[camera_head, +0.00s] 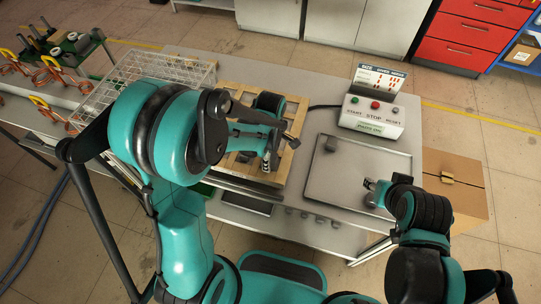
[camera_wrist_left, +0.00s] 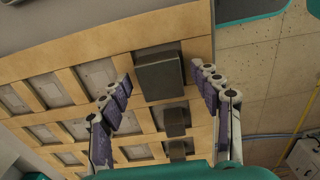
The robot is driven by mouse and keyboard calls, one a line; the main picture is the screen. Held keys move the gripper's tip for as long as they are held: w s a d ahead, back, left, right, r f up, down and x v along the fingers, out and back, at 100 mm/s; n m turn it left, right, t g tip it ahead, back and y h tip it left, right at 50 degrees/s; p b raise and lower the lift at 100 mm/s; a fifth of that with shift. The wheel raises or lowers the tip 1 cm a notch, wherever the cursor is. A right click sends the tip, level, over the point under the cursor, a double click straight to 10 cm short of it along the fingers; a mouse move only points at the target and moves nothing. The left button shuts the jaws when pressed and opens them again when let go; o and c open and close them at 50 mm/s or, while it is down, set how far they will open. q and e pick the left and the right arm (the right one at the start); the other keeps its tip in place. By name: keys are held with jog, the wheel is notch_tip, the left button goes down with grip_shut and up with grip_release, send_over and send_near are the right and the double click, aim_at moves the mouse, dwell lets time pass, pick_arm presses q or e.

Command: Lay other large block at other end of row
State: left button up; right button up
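A large dark grey block (camera_wrist_left: 158,72) sits at the wooden grid (camera_wrist_left: 35,62), between the spread fingers of my left gripper (camera_wrist_left: 166,88). Gaps show on both sides of the block. Two smaller dark blocks (camera_wrist_left: 176,121) (camera_wrist_left: 178,149) lie in line with it. In the head view, my left gripper (camera_head: 268,163) is over the front right part of the wooden grid (camera_head: 292,152) and hides much of it.
A control box (camera_head: 372,116) with buttons and a display stands behind the metal tray. A wire rack (camera_head: 150,75) is at the left of the table. Small round knobs (camera_head: 305,215) line the front edge. A cardboard box (camera_head: 455,185) is right of the table.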

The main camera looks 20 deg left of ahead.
pick_arm(q)
jog(key=shift+r, duration=0.15)
notch_tip(320, 180, up, 11)
jog(key=p, duration=0.4)
jog(key=s+a+r+m+t, duration=0.4)
jog(key=s+r+m+t, duration=0.3)
jog(key=m, duration=1)
jog(key=s+r, duration=0.1)
jog(key=s, duration=0.2)
jog(key=shift+s+a+r+m, duration=0.15)
jog(key=shift+a+r+m, duration=0.15)
jog(key=shift+a, duration=0.05)
jog(key=shift+f, duration=0.1)
